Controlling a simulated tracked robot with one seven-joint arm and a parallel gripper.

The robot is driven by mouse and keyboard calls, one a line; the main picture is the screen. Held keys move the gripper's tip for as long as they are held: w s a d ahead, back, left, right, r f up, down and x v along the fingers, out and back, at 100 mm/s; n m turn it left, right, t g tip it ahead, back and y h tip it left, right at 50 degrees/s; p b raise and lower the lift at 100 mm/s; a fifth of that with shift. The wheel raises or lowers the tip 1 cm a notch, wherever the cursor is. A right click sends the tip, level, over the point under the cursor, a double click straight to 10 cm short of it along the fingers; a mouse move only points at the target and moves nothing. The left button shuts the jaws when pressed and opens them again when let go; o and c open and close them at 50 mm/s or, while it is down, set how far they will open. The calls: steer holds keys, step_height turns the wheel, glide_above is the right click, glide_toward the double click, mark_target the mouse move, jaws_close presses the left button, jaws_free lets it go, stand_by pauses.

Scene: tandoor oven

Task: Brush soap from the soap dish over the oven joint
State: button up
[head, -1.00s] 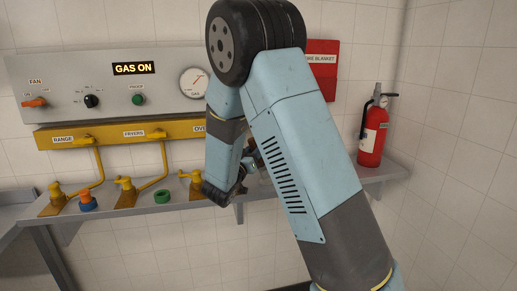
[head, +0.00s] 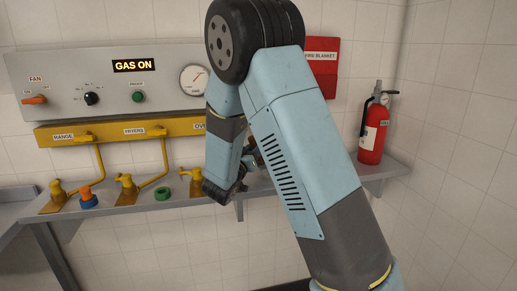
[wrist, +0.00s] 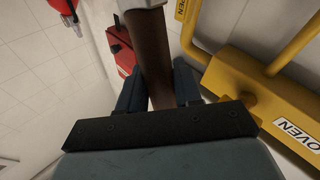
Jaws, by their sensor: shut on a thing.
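My gripper (wrist: 158,88) is shut on the brown handle of a brush (wrist: 151,50) in the wrist view. A metal band shows at the handle's far end, at the top edge; the bristles are out of view. Yellow oven pipework (wrist: 250,85) with an OVEN label lies to the right of the gripper. In the head view my arm covers most of the gripper and the brush. A yellow oven valve (head: 192,181) stands on the shelf just left of my wrist. I cannot make out the soap dish or which pipe joint is the oven joint.
A shelf (head: 140,205) carries yellow valves, a blue-and-orange item (head: 88,198) and a green ring (head: 162,194). The panel (head: 60,75) above reads GAS ON. A fire extinguisher (head: 373,130) stands at the shelf's right end; a red fire blanket box (head: 330,80) hangs behind my arm.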

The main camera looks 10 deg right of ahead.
steer(key=shift+f, duration=0.3)
stand_by(0.7)
steer(key=shift+r, duration=3.5)
